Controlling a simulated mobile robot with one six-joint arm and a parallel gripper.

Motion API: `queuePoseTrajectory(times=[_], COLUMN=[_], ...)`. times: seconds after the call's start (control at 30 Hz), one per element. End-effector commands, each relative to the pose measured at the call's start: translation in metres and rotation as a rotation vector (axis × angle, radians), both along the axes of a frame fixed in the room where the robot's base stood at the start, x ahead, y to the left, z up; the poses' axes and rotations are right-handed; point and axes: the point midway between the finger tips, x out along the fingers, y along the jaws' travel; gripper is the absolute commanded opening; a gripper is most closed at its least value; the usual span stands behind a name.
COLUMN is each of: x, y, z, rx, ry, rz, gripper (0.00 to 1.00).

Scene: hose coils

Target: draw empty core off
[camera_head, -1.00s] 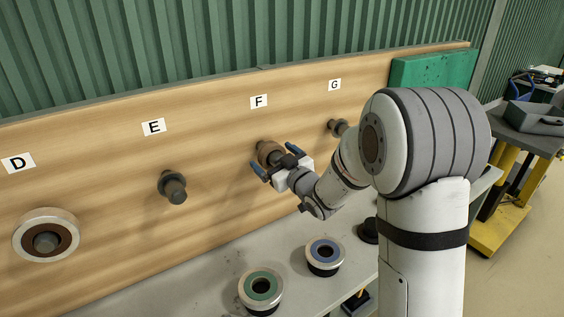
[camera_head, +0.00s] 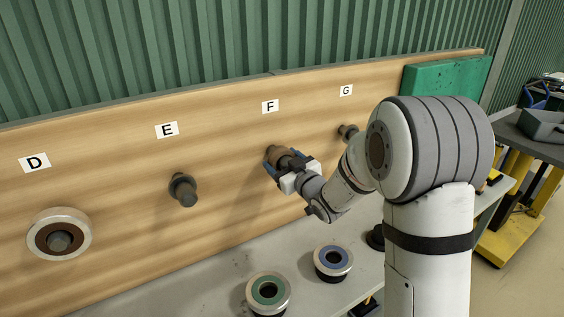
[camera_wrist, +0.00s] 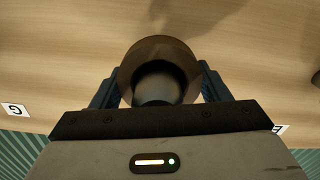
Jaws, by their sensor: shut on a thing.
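The empty core (camera_head: 275,152) is a brown ring around the peg under label F on the wooden board. In the wrist view the brown core (camera_wrist: 134,70) shows as a tube with the dark peg end (camera_wrist: 158,88) inside it. My gripper (camera_head: 285,170) is at peg F, its blue fingers on either side of the core. In the wrist view my gripper (camera_wrist: 158,85) is shut on the core's two sides. The core is still around the peg. How far along the peg it sits is hard to tell.
Peg E (camera_head: 183,190) and peg G (camera_head: 347,132) are bare. A coil with a brown centre (camera_head: 60,235) hangs on peg D. A green-centred coil (camera_head: 250,290) and a blue-centred coil (camera_head: 345,258) stand on the grey bench (camera_head: 215,275) below.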

Motion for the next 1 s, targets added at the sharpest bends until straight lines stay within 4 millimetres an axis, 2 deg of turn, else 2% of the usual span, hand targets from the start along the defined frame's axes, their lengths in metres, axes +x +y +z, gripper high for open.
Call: queuePoseTrajectory(times=[0.17,0.8,1.0], x=[-0.002,-0.053,-0.058], y=[-0.002,-0.037,-0.04], z=[0.0,-0.001,0.0], rx=[0.0,0.001,0.0], ry=[0.0,-0.001,0.0], rz=[-0.001,-0.002,0.0], gripper=[0.45,0.45,0.45])
